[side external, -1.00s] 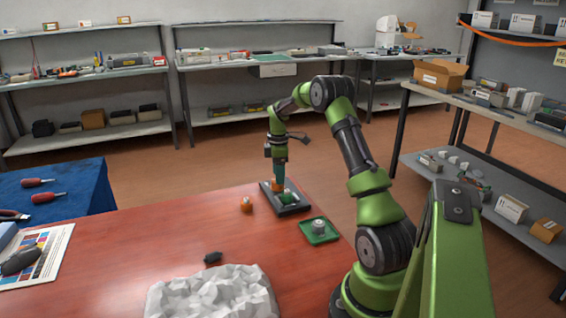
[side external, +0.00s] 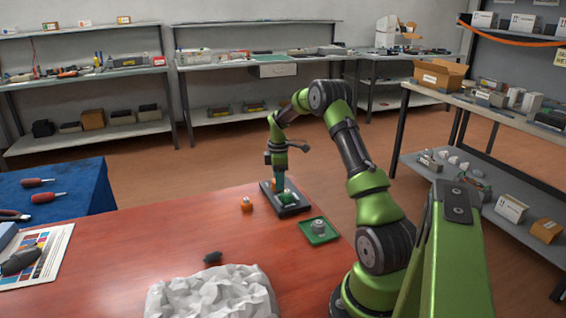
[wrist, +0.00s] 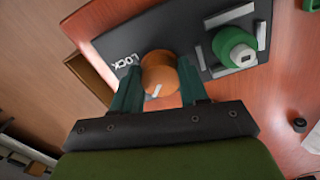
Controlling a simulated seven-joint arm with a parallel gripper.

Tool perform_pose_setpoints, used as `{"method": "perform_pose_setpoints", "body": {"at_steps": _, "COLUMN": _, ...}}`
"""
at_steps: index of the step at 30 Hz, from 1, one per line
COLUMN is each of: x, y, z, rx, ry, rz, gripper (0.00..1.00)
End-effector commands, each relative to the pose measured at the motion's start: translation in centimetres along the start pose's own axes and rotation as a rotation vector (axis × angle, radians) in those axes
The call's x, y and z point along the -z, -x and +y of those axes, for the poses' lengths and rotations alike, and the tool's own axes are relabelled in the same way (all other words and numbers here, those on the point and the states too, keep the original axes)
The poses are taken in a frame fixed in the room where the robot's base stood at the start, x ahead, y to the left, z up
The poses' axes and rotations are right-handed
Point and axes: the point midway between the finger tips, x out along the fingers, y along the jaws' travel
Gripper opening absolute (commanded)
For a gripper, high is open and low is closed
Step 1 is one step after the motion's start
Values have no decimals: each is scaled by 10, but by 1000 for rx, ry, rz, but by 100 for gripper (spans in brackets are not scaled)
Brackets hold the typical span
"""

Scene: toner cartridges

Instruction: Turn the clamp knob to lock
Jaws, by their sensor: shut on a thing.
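The orange clamp knob (wrist: 160,74) stands on a dark base plate (wrist: 110,42) beside the printed word LOCK. A short white mark shows on the knob. My gripper (wrist: 158,88) is shut on the knob, with one green finger on each side of it. In the side view my gripper (side external: 278,184) points straight down at the dark plate (side external: 293,210), and its fingers largely hide the knob. A green round part (wrist: 234,46) with a white tab sits on the same plate, between pale grey bars.
A green tray (side external: 307,239) holding a grey part stands right of the plate. A black piece (side external: 212,257) and a crumpled white heap (side external: 210,295) are nearer the front. The red table (side external: 130,235) is otherwise mostly clear.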

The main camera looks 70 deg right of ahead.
Motion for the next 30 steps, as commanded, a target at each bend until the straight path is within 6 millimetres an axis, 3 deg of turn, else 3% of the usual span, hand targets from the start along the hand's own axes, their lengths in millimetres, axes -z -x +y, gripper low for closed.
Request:
{"method": "perform_pose_setpoints", "body": {"at_steps": 11, "x": 0, "y": 1, "z": -1, "rx": -1, "ry": -169, "rz": -2, "gripper": 13}}
{"method": "perform_pose_setpoints", "body": {"at_steps": 30, "x": 1, "y": 1, "z": -3, "rx": -1, "ry": -767, "rz": -1, "gripper": 13}}
